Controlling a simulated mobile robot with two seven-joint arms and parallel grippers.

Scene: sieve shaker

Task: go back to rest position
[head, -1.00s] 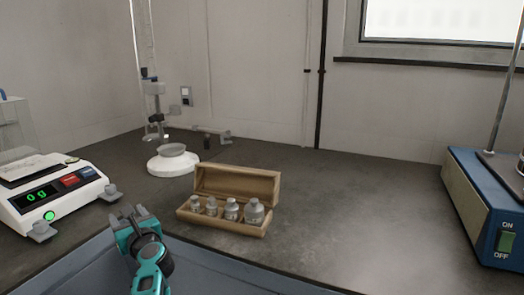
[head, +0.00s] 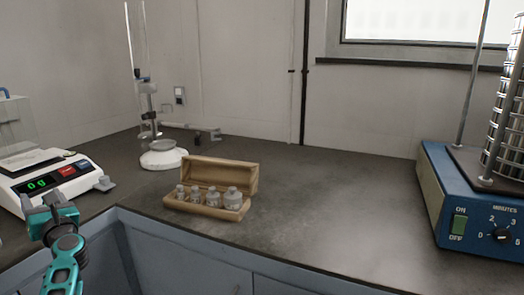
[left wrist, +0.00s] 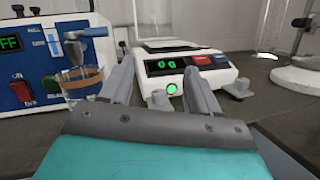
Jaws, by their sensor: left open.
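My left gripper (head: 52,208) is at the lower left of the head view, in front of the counter's edge near the balance. In the left wrist view its two fingers (left wrist: 160,88) stand apart with nothing between them. The balance (left wrist: 184,66), reading 0 g, is beyond the fingertips; it also shows at the left of the head view (head: 75,170). My right gripper is not in view.
A wooden box (head: 218,212) of several weights stands on the dark counter (head: 320,205). Behind it is a burette stand (head: 163,159). A blue sieve shaker (head: 470,220) stands at right. A beaker (left wrist: 82,84) sits by a blue-and-white device (left wrist: 28,62) in the left wrist view.

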